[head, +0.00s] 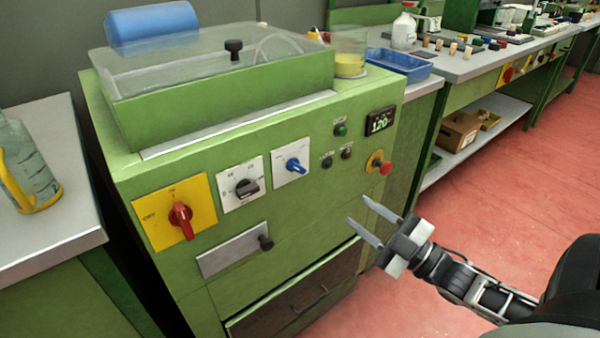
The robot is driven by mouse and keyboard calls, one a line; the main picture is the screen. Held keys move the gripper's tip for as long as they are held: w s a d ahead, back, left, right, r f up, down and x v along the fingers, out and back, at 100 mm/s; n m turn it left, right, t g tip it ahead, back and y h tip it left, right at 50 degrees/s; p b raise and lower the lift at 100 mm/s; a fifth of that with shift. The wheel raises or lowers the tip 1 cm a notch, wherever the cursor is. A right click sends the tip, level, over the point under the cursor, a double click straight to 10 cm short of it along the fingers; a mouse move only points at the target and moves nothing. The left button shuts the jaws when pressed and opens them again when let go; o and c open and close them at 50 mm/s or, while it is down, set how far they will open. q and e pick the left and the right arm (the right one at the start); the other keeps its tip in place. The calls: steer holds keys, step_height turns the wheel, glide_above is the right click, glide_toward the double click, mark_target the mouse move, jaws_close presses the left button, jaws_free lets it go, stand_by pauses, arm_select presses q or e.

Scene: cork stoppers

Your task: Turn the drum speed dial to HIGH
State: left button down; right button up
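The green machine (255,215) carries three rotary controls on its front. A black knob (247,187) sits on a white scale plate, its pointer toward the right. A blue knob (294,165) sits on another white plate, tilted toward the lower right. A red switch handle (180,216) stands on a yellow plate marked OFF. The lettering on the white plates is too small to read, so I cannot tell which is the drum speed dial. My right gripper (357,209) is open and empty, in front of the machine's right side, apart from the knobs. My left gripper is out of view.
A red emergency button (385,168), small buttons and a display reading 120 (380,121) are on the panel's right. A black-knobbed plate (232,249) and a drawer (300,295) are below. A jug (28,165) stands on the left bench. Red floor is clear at right.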

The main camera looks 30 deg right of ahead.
mark_target(301, 170)
steer(key=x, duration=1.4)
steer(key=shift+w+a+b, duration=0.15)
steer(key=shift+w+b, duration=0.15)
steer(key=shift+b, duration=0.05)
steer(key=shift+c, duration=0.3)
steer(key=c, duration=0.6)
